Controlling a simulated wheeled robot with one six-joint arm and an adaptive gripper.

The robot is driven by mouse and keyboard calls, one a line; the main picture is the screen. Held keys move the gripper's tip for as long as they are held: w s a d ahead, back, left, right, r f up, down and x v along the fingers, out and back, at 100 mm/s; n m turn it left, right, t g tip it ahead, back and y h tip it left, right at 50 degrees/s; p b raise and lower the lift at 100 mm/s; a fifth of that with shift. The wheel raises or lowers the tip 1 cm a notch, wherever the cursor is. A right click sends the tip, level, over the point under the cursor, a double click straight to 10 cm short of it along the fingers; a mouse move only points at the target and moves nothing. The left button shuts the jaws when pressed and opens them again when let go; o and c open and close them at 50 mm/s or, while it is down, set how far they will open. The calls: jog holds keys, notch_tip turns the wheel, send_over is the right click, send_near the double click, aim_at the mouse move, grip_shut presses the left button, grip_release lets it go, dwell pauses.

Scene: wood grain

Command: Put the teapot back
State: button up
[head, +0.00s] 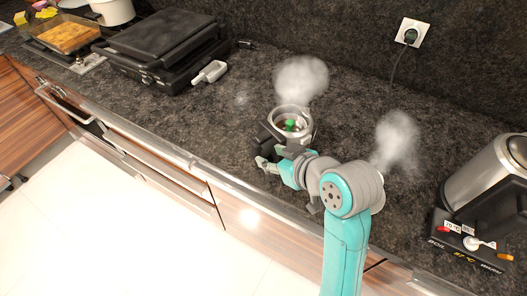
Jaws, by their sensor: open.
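A round, open-topped vessel with a pale rim, which I take to be the teapot (292,112), stands on the dark counter in the middle of the head view. Something green shows inside it, and white steam rises above it. My gripper (263,152) is open at the near left side of the vessel, close to a black part that may be its handle. I cannot tell whether the fingers touch it. The vessel's lower front is partly hidden by my gripper and wrist.
A steel kettle (480,174) stands at the right on a black control base (470,243). More steam rises behind my arm; its source is hidden. A black grill (165,45) and a glass dish (62,38) are at the left. A wall socket (411,33) holds a plug.

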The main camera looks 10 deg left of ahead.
jog(key=v, duration=0.5)
jog(key=shift+s, duration=0.1)
jog(key=shift+d, duration=0.15)
dwell(0.3)
